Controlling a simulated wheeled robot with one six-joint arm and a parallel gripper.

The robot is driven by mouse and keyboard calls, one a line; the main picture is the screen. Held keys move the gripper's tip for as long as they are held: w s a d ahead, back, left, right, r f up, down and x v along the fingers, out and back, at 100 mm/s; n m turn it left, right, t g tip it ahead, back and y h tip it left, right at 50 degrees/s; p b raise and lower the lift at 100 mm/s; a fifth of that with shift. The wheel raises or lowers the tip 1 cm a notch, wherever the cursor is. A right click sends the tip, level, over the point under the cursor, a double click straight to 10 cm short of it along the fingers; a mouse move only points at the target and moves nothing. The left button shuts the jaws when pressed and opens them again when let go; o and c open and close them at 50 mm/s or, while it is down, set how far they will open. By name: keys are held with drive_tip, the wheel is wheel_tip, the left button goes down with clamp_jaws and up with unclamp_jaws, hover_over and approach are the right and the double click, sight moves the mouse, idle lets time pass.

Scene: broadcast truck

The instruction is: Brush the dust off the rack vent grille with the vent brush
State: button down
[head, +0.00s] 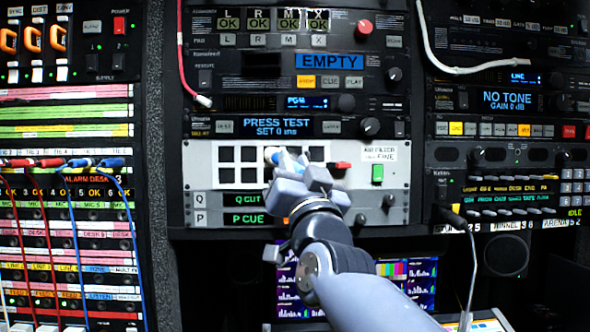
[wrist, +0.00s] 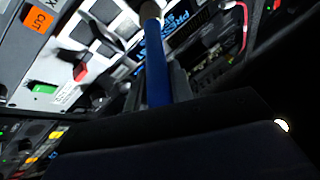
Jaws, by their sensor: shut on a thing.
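The rack vent grille (head: 226,173) is a white panel with rows of dark square openings, in the middle of the rack in the head view. It also shows at the upper left of the wrist view (wrist: 115,22). My gripper (head: 287,168) is in front of the grille's middle and hides part of it. It is shut on the vent brush, whose blue handle (wrist: 157,65) runs up the wrist view to a pale end at the grille. In the head view a small white and blue part of the brush (head: 272,154) shows beside the gripper. I cannot make out dust or whether the bristles touch.
Q CUT and P CUE strips (head: 248,219) lie below. Patch cables (head: 60,163) loop at the left.

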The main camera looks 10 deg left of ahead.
drive_tip(key=shift+w+d+f+b, duration=0.15)
drive_tip(key=shift+d+f+b, duration=0.1)
drive_tip(key=shift+d+b, duration=0.45)
drive_tip(key=shift+w+d+r+b, duration=0.1)
drive_tip(key=shift+d+r+b, duration=0.2)
drive_tip(key=shift+b, duration=0.7)
idle(1.3)
drive_tip(key=shift+f, duration=0.1)
drive_tip(key=shift+s+d+p, duration=0.25)
drive_tip(key=shift+s+p, duration=0.05)
drive_tip(key=shift+s, duration=0.65)
drive_tip(key=shift+s+d+p, duration=0.25)
drive_tip(key=shift+s, duration=0.75)
drive_tip(key=shift+s+d+p, duration=0.25)
drive_tip(key=shift+s+p, duration=0.05)
drive_tip(key=shift+s, duration=0.65)
